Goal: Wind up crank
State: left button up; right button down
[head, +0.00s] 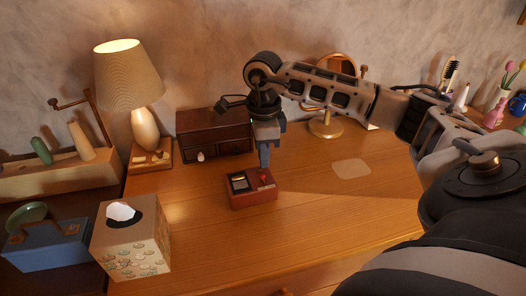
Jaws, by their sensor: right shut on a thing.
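A small red box (250,197) with a dark panel and a gold-coloured part on top sits on the wooden dresser top. A small red knob, which looks like part of the crank (265,178), shows at its right side. My right gripper (264,166) points down over the right side of the box, its fingertips at the red part. It is shut on that part, though the fingers hide most of the hold. My left gripper is not in view.
A lit lamp (146,134), a dark wooden drawer box (215,135) and a round gold mirror (326,125) stand along the wall. A tissue box (132,246) is at front left, beside a blue case (46,246). The dresser top (330,210) is clear right of the red box.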

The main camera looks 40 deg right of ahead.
dwell(0.5)
jog(key=c, duration=1.4)
grip_release()
jog(key=shift+r, duration=0.1)
pick_arm(q)
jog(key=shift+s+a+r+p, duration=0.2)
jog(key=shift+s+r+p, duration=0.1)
jog(key=shift+p, duration=0.9)
pick_arm(e)
notch_tip(320, 180, up, 16)
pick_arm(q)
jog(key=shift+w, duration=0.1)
